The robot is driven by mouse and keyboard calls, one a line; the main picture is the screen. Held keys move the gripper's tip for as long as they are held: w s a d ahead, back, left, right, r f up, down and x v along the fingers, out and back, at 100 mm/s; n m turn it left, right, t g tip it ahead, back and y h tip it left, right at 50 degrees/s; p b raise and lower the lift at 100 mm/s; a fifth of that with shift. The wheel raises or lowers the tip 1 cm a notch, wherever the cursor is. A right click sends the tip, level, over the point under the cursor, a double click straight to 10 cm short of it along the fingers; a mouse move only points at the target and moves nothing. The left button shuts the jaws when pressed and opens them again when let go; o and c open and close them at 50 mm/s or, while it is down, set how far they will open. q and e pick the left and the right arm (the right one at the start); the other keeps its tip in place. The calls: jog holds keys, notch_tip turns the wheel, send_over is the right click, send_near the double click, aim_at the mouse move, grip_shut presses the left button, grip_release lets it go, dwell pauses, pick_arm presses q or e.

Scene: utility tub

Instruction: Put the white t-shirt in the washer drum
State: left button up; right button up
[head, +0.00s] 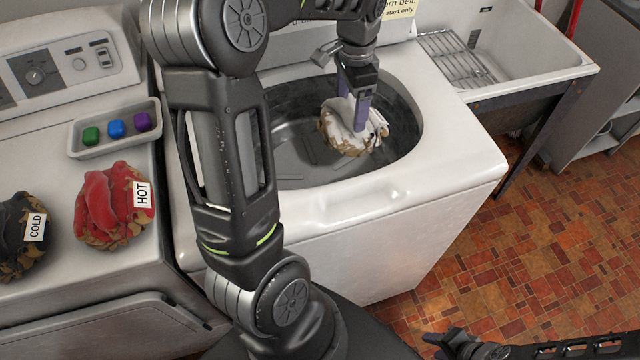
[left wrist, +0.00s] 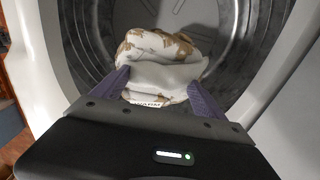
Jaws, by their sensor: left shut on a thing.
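The white t-shirt (head: 347,140) is a bundled white cloth with brown patches. My left gripper (head: 352,112) is shut on it, with a purple finger on each side. The bundle shows within the round opening of the washer drum (head: 290,155), towards its right side; I cannot tell exactly how deep it hangs. In the left wrist view the t-shirt (left wrist: 160,75) sits between the fingers, in front of the grey drum wall (left wrist: 238,45). My right gripper (head: 450,343) is low at the bottom right, away from the washer, and its fingers are unclear.
A red bundle (head: 103,205) tagged HOT and a black bundle (head: 15,240) tagged COLD lie on the left machine. A tray (head: 84,149) there holds green, blue and purple pieces. A sink (head: 540,55) with a wire rack stands right of the washer (head: 450,165).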

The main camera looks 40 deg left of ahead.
pick_arm(q)
jog(key=shift+f, duration=0.65)
jog(key=shift+f, duration=3.15)
notch_tip(320, 180, down, 4)
jog(key=shift+r, duration=0.15)
jog(key=shift+f+b, duration=0.4)
jog(key=shift+f, duration=0.2)
jog(key=o, duration=2)
